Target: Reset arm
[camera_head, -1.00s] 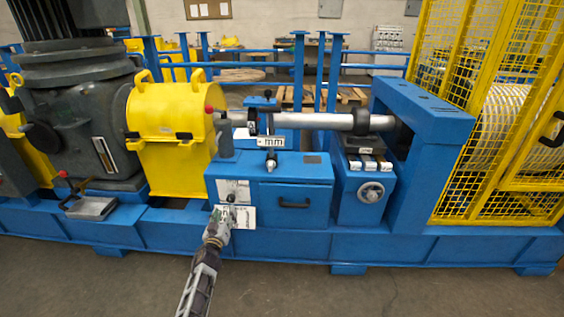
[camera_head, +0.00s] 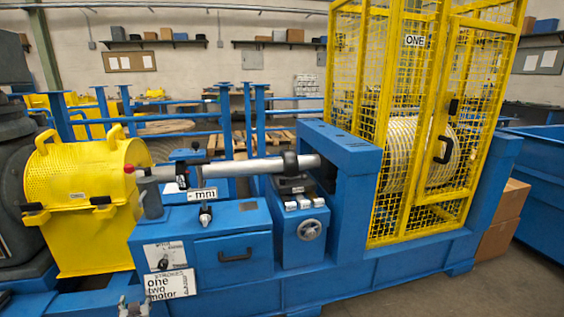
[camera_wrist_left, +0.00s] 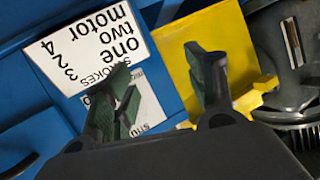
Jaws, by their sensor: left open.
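The white label reading "one two motor" (camera_head: 171,284) is on the front of the blue cabinet (camera_head: 232,222); this label (camera_wrist_left: 95,45) also fills the upper left of the wrist view. My right gripper is not in view.
A yellow guard (camera_head: 85,195) stands at left, with a grey shaft (camera_head: 245,168) running right from it. A yellow mesh cage (camera_head: 365,130) with a white drum stands at right. Bare floor (camera_head: 490,285) shows at lower right.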

